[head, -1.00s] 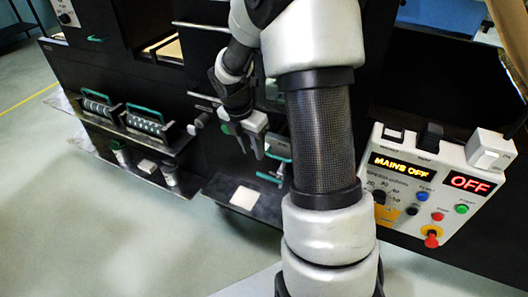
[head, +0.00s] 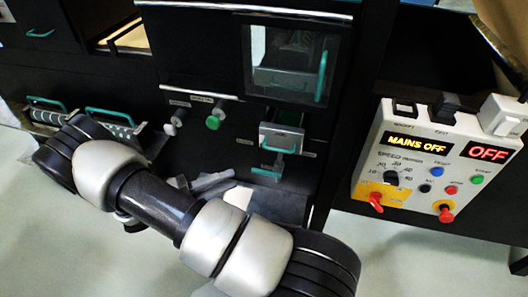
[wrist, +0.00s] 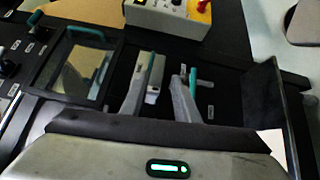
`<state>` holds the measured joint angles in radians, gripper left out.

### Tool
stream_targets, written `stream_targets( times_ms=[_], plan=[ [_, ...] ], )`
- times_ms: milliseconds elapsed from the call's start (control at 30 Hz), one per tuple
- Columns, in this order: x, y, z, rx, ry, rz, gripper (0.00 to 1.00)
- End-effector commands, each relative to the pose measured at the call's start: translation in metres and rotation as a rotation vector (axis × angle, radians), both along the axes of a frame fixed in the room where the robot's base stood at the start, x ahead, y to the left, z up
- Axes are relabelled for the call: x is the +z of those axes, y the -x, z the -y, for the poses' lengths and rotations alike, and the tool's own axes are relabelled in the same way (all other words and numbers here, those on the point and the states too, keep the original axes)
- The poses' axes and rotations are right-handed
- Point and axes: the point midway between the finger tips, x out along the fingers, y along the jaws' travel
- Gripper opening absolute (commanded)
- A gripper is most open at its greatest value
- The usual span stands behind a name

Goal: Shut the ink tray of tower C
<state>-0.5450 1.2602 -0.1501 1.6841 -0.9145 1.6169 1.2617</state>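The ink tray (head: 283,138) is a small grey box with a teal handle, standing out from the black machine front below a window. Dark green shows behind its front. In the wrist view the tray (wrist: 153,95) appears between my two finger lines; I cannot tell whether they touch it. My gripper (wrist: 160,103) is open, with its fingers apart. In the head view my gripper (head: 212,183) is low and left of the tray, partly hidden behind my arm. Nothing shows held in it. No tower letter is legible.
A window door (head: 288,62) with a teal handle is above the tray. A teal-ended lever (head: 266,173) is just below it. Green and grey knobs (head: 213,122) are to its left. The control box (head: 430,160) at right reads MAINS OFF. Rollers (head: 108,122) are at far left.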

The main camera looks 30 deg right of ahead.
Motion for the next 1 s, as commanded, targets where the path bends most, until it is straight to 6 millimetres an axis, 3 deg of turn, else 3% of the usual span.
stream_targets(
  times_ms=[167,367,1000],
  plan=[
    [0.001,-0.004,-0.009,0.078,0.117,0.168,0.28],
    [0.005,-0.003,0.007,0.083,0.129,0.191,0.28],
    [0.023,0.010,0.136,0.079,0.125,0.188,0.28]
  ],
)
